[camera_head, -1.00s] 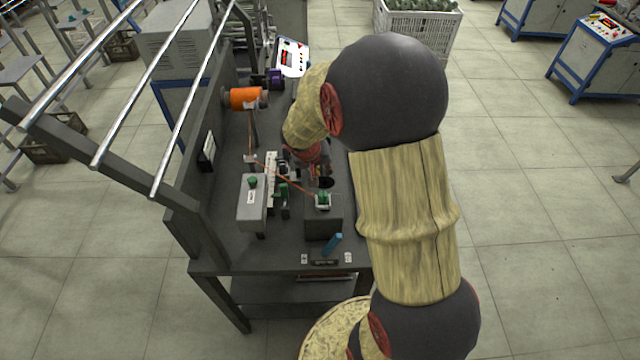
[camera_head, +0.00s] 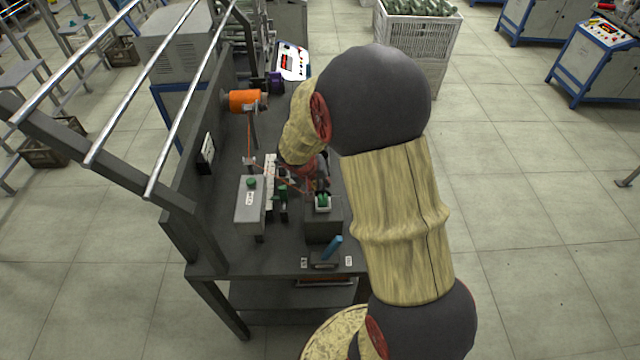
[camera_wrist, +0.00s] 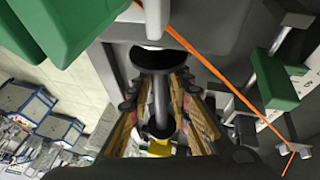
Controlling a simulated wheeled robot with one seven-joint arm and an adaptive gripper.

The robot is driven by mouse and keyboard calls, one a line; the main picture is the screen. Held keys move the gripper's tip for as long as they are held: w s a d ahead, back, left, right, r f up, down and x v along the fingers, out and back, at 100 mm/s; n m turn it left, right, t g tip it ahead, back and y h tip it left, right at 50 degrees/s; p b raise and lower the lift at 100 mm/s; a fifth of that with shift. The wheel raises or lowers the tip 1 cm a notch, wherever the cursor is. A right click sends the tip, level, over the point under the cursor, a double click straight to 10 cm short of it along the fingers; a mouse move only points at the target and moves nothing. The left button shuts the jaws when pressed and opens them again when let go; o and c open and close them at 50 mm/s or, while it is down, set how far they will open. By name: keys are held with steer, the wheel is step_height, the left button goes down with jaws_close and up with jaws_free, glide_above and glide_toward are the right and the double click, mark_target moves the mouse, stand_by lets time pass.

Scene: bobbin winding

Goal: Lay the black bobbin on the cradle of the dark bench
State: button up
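In the wrist view a black bobbin (camera_wrist: 161,100), with a dark round flange at each end of a slim grey barrel, lies lengthwise between the two fingers of my gripper (camera_wrist: 158,82). The fingers are on both sides of it; whether they press on it is unclear. A pale grey rod (camera_wrist: 153,18) reaches its far flange. In the head view my gripper (camera_head: 312,180) is low over the dark bench (camera_head: 225,255), mostly hidden by my arm. I cannot make out for certain which fixture is the cradle.
A dark block with green pieces (camera_head: 323,203) stands near my gripper. A grey box (camera_head: 250,208) is left of it. A blue piece (camera_head: 333,246) is near the front edge. Orange thread (camera_wrist: 225,85) runs close by from an orange spool (camera_head: 244,100). Rails (camera_head: 185,105) flank the left.

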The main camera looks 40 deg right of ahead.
steer(key=shift+o, duration=1.4)
steer(key=shift+r, duration=0.2)
steer(key=s+a+r+n+t+y+p, duration=0.1)
steer(key=s+a+r, duration=0.2)
steer(key=a+r, duration=0.3)
steer(key=s+a+r+n+p, duration=0.1)
steer(key=s+a+r+p, duration=0.15)
steer(key=r, duration=0.65)
steer(key=s+a+r+n+t+y+p, duration=0.1)
steer(key=s+a+r, duration=0.35)
steer(key=r, duration=0.25)
steer(key=s+a+r+n+t+y, duration=0.1)
steer(key=s+a+r+n+y, duration=0.2)
steer(key=s+a+r, duration=0.3)
steer(key=s+a, duration=0.4)
steer(key=a, duration=0.1)
steer(key=shift+n+t, duration=0.3)
steer(key=shift+n, duration=0.1)
